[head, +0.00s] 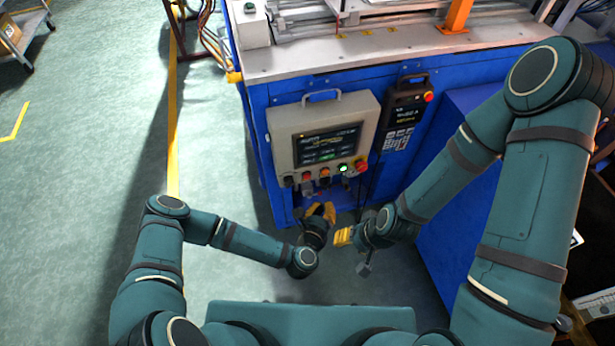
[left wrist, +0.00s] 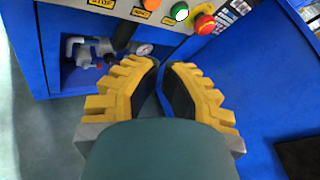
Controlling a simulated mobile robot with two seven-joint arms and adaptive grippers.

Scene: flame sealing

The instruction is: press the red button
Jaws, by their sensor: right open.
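A red mushroom button (head: 361,165) with a yellow collar sits at the lower right of the grey control box (head: 291,122). In the left wrist view the red button (left wrist: 204,24) is at the top, right of a lit green button (left wrist: 180,12). My left gripper (head: 321,207) is below the control box, apart from the button.
More knobs (head: 307,177) line the box's lower edge. A black pendant (head: 404,112) with its own red knob (head: 428,97) hangs to the right. Pipes with a gauge (left wrist: 144,49) lie in a recess below the box.

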